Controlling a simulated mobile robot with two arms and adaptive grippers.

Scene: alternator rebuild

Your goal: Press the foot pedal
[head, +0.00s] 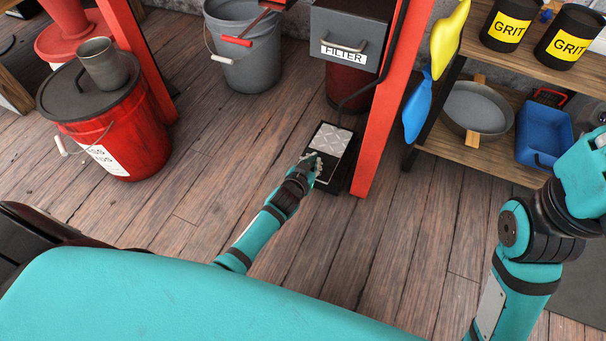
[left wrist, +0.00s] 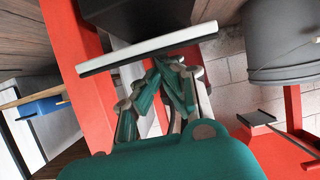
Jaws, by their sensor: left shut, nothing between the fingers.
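The foot pedal (head: 331,140) has a light tread plate on a black base and sits on the floor at the foot of a red post. My left gripper (head: 317,164) is shut and empty, at the near end of the pedal in the head view. It hides part of the pedal there. In the left wrist view, the shut fingertips (left wrist: 170,66) are close to the edge of the pedal plate (left wrist: 147,48). I cannot tell whether they touch it. My right arm is at the right of the head view, and its gripper is out of frame.
The red post (head: 378,105) rises right beside the pedal. A grey filter box (head: 346,30) hangs above it. A grey bucket (head: 243,55) and a red lidded bucket (head: 125,140) stand left. A wooden shelf (head: 500,158) stands right. The floor nearer me is clear.

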